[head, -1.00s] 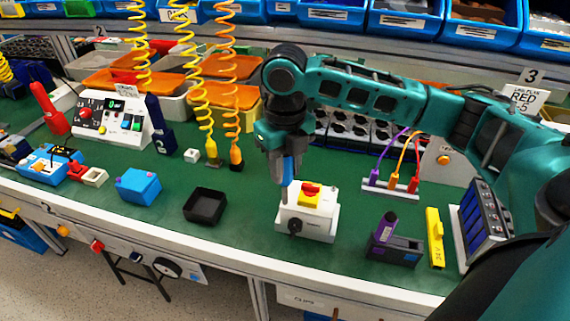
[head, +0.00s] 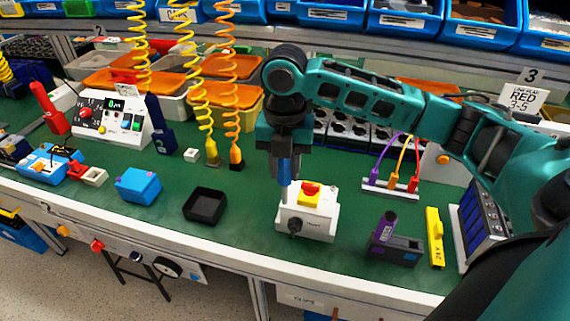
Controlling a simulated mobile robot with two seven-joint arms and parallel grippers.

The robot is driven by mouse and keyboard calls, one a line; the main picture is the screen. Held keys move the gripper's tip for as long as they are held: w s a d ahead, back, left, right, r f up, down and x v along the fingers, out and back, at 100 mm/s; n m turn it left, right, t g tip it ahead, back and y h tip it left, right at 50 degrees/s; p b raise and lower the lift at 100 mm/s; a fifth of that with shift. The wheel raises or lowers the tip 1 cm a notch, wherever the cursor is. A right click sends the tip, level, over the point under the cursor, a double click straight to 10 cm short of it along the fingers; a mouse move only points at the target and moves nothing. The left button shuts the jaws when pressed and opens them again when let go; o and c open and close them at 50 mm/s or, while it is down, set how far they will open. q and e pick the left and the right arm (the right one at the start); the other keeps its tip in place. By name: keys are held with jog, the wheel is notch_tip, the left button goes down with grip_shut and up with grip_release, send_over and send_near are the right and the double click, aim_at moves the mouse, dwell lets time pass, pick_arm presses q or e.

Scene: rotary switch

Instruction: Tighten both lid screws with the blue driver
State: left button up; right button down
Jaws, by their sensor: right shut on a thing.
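My right gripper (head: 284,155) points down and is shut on the blue driver (head: 284,170). The driver hangs upright, its lower end at the left back corner of the white switch box (head: 318,226). I cannot tell whether its tip touches a screw. The box has a red and yellow rotary switch (head: 310,194) on top and a black knob (head: 295,225) on its front. The lid screws are too small or hidden to make out. My left gripper is not in view.
A black open tray (head: 205,206) and a blue box (head: 138,186) stand to the left. A purple tool in a dark holder (head: 393,247) and a yellow block (head: 435,238) stand to the right. Coiled cords (head: 231,80) hang behind. Green bench is clear between them.

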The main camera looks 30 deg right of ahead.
dwell(0.3)
jog(key=m, duration=0.3)
jog(key=shift+f+m, duration=0.1)
jog(key=shift+m, duration=0.3)
jog(key=m, duration=0.4)
jog(key=m, duration=0.3)
jog(key=shift+m, duration=0.4)
jog(key=m, duration=0.4)
jog(key=shift+r, duration=3.05)
